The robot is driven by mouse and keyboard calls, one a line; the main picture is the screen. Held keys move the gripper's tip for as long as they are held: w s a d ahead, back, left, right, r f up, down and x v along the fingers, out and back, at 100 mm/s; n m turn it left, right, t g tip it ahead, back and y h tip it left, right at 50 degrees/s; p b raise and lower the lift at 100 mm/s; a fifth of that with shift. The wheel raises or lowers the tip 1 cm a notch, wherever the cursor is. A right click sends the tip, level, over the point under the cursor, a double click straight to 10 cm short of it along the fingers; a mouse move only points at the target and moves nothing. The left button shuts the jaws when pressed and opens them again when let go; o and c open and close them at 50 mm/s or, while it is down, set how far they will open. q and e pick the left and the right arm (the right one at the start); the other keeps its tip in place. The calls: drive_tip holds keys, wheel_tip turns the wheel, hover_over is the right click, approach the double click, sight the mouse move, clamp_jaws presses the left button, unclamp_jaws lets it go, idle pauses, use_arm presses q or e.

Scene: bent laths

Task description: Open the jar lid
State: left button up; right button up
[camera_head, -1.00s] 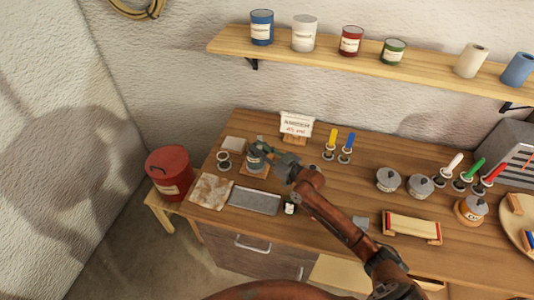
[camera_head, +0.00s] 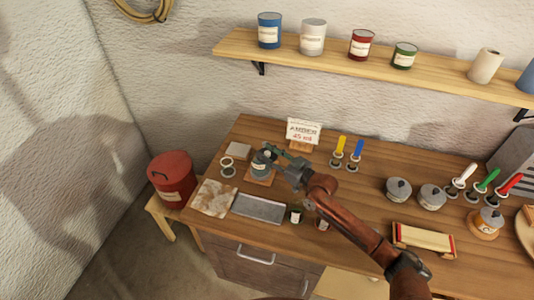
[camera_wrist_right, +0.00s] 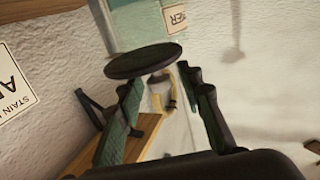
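The jar (camera_head: 261,168) is a grey-blue glass vessel standing upright on a small wooden board (camera_head: 262,181) at the left of the bench. In the right wrist view, which looks upside down, the greenish jar (camera_wrist_right: 145,25) with part of a label is at the top. Its dark round lid (camera_wrist_right: 143,61) is just below. My right gripper (camera_head: 277,159) is at the jar's top in the head view. In the wrist view, its two fingers (camera_wrist_right: 165,80) stand apart, with the lid at or just beyond the tips; contact is unclear. My left gripper is not in view.
A grey tray (camera_head: 258,208), a stained cloth (camera_head: 214,198), a ring-like stand (camera_head: 228,168) and small bottles (camera_head: 296,213) are close by. A red bucket (camera_head: 172,178) stands left. Brushes and lidded pots are to the right.

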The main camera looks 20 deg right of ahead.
sight(267, 152)
drive_tip(key=shift+f, duration=0.15)
wheel_tip(267, 152, up, 10)
drive_tip(key=shift+r, duration=0.1)
idle(0.5)
drive_tip(key=shift+c, duration=0.5)
